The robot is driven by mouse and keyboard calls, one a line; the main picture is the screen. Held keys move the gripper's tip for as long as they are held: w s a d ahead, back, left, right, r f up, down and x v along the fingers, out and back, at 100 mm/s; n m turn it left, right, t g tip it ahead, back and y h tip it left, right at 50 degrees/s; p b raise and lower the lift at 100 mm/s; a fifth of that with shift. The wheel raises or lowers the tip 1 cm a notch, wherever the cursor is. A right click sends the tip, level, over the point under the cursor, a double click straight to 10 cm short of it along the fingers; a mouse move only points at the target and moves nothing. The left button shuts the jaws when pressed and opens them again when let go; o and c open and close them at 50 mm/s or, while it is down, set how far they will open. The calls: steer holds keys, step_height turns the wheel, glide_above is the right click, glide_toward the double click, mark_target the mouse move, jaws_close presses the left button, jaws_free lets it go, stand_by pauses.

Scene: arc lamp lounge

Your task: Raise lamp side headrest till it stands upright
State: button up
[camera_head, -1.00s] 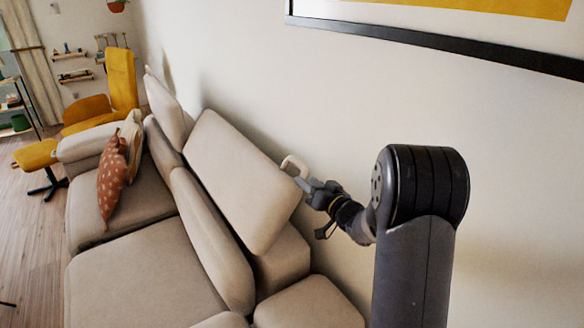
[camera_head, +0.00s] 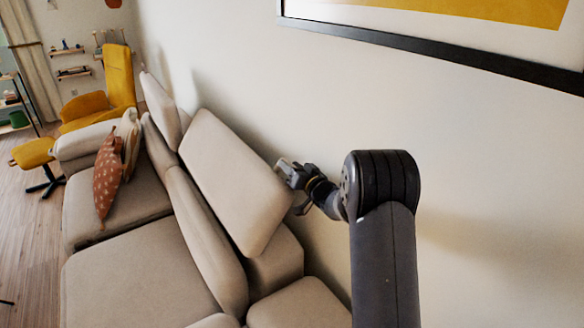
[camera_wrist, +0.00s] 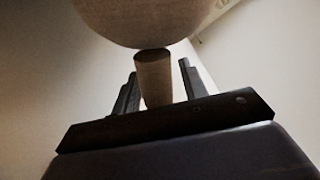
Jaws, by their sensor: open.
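The nearer beige headrest (camera_head: 235,180) is a padded slab leaning at a slant above the sofa back. A second headrest (camera_head: 160,108) stands farther along the sofa. No lamp shows, so I cannot tell from it which headrest is the lamp side one. My gripper (camera_head: 284,172) is at the nearer headrest's right edge, on the wall side. In the wrist view, my open gripper (camera_wrist: 157,88) has a finger on each side of a short beige tab (camera_wrist: 153,75). The tab sits below a rounded beige surface (camera_wrist: 145,18). Contact with the fingers is unclear.
The beige sofa (camera_head: 140,275) fills the lower left, with a patterned rust cushion (camera_head: 107,180) on it. A wall with a black picture frame (camera_head: 430,58) is close behind my arm. A yellow chair (camera_head: 120,75) stands at the back left.

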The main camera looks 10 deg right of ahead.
mark_target(269, 183)
jaws_close()
stand_by(0.3)
steer(key=shift+a, duration=0.1)
steer(key=s+a+r+n+b, duration=0.1)
steer(key=a, duration=0.1)
steer(key=s+a+r+n+b, duration=0.1)
steer(key=a+b, duration=0.1)
steer(key=s+a+r+n+b, duration=0.1)
steer(key=a, duration=0.2)
steer(key=shift+a+r+b, duration=0.1)
steer(key=shift+r+b, duration=0.1)
steer(key=shift+b, duration=0.15)
steer(key=s+a+r+n+b, duration=0.1)
steer(key=s+a+b, duration=0.1)
steer(key=a+b, duration=0.3)
steer(key=s+a+n+b, duration=0.2)
steer(key=s+a+b, duration=0.1)
steer(key=a, duration=0.4)
steer(key=shift+r+b, duration=0.35)
steer(key=shift+b, duration=0.55)
steer(key=shift+s, duration=0.1)
